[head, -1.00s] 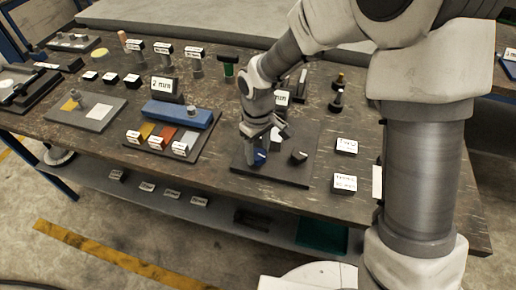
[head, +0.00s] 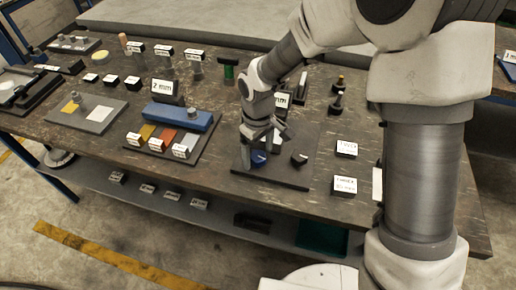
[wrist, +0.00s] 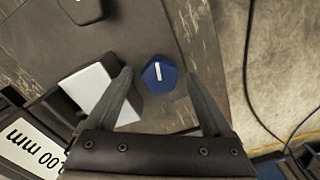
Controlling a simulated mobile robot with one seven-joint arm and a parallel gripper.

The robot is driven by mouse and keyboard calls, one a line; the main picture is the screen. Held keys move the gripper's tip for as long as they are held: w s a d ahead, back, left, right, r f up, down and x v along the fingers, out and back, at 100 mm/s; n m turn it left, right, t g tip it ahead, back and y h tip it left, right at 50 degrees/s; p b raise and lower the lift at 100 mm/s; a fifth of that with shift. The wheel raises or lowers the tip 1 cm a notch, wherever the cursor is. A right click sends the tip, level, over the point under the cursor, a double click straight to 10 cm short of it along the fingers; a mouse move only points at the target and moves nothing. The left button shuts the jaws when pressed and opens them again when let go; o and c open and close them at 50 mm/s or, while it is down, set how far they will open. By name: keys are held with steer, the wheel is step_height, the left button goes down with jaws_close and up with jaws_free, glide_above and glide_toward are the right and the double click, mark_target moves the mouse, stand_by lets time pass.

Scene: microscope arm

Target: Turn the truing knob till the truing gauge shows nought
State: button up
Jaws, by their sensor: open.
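A blue faceted knob (head: 259,158) with a white pointer line stands on a dark plate (head: 285,178) near the table's front edge. In the wrist view the blue knob (wrist: 160,75) lies between my fingertips, with a gap on either side. My gripper (head: 257,144) is open and empty, pointing down just above the blue knob. A black knob (head: 299,159) stands to its right on the same plate. A block with a pale blank-looking face (wrist: 90,87) stands beside my left finger in the wrist view. I cannot read any gauge mark on it.
White-labelled blocks (head: 346,148) stand right of the plate. A blue block (head: 178,114) and coloured pieces are to the left. The table's front edge is close to the plate.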

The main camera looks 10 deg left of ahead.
mark_target(258, 156)
step_height(258, 156, up, 17)
steer(key=p, duration=0.2)
steer(key=shift+r+p, duration=0.2)
steer(key=shift+p, duration=0.2)
steer(key=s+d+r+m+t+p, duration=0.1)
steer(key=s+d+r+m+t, duration=0.3)
steer(key=d+r, duration=0.7)
steer(key=s+d+m+t+p, duration=0.1)
steer(key=s+d+m+p, duration=0.1)
steer(key=s+d+m, duration=0.5)
steer(key=s+d, duration=0.3)
steer(key=d, duration=0.2)
steer(key=shift+d+r+t, duration=0.3)
steer(key=shift+r, duration=0.05)
steer(key=shift+a, duration=0.1)
stand_by(1.8)
